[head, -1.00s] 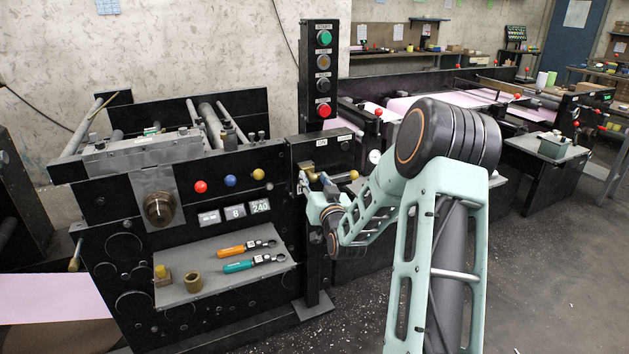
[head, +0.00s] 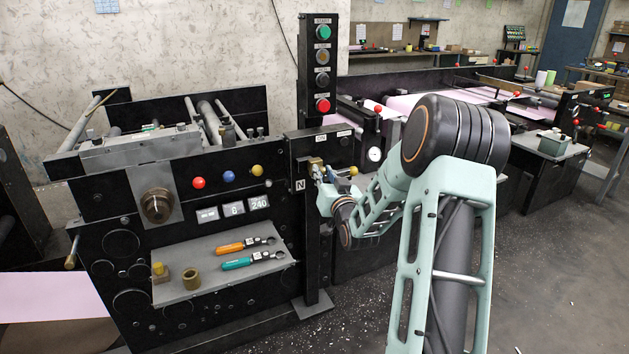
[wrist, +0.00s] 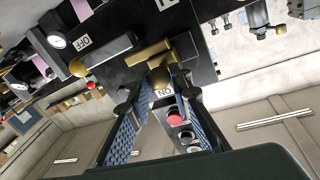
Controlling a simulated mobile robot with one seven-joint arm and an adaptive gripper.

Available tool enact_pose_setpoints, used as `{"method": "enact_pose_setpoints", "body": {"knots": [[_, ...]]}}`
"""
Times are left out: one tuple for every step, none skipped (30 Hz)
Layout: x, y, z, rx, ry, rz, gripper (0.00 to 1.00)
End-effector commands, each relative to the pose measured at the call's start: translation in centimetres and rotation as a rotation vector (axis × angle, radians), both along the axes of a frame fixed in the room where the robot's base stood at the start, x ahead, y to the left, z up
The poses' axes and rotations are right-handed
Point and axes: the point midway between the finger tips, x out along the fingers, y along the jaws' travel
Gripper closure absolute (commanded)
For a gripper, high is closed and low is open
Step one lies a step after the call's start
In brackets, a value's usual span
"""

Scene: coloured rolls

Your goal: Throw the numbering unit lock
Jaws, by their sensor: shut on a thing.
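The numbering unit lock is on a dark box on the press's side post. Its brass handle (wrist: 150,52) shows in the wrist view, with a rounded brass end (wrist: 160,78) between my fingertips. My gripper (wrist: 158,97) is shut on that end. An ON label (wrist: 163,93) sits by the fingers, and an OFF label (wrist: 84,42) is off to the left. In the head view, brass (head: 317,163) shows just above my gripper (head: 322,178); the fingers partly hide the handle.
A dark bar with a brass knob (wrist: 78,67) sticks out left of the handle in the wrist view. The button column (head: 322,65) rises above the box. Two wrenches and two brass pieces lie on the shelf (head: 205,265). Open floor lies to the right.

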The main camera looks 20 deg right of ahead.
Motion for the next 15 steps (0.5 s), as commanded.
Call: {"method": "enact_pose_setpoints", "body": {"knots": [[0.0, -1.0, -0.4, -0.004, -0.003, -0.004, 1.0], [0.0, -1.4, -0.3, -0.003, -0.004, -0.004, 1.0], [0.1, -1.9, -0.2, -0.003, -0.004, -0.004, 1.0], [0.1, -2.1, -0.2, -0.002, -0.003, -0.003, 1.0], [0.1, -2.3, -0.2, -0.001, -0.002, -0.003, 1.0], [0.0, -2.4, -0.1, 0.0, -0.002, -0.002, 1.0], [0.0, -2.5, -0.1, 0.0, 0.0, -0.003, 1.0], [0.0, -2.6, 0.0, 0.0, 0.0, -0.003, 1.0], [0.0, -2.6, 0.0, 0.0, 0.0, -0.004, 1.0], [0.0, -2.6, 0.0, 0.0, 0.0, -0.004, 1.0], [0.0, -2.6, 0.0, 0.0, 0.0, -0.005, 1.0], [0.0, -2.7, 0.0, 0.0, 0.0, -0.005, 1.0], [0.0, -2.7, 0.0, 0.0, 0.0, -0.006, 1.0], [0.0, -2.7, 0.1, 0.0, -0.001, -0.006, 1.0], [0.0, -2.7, 0.1, 0.0, -0.001, -0.006, 0.79]]}}
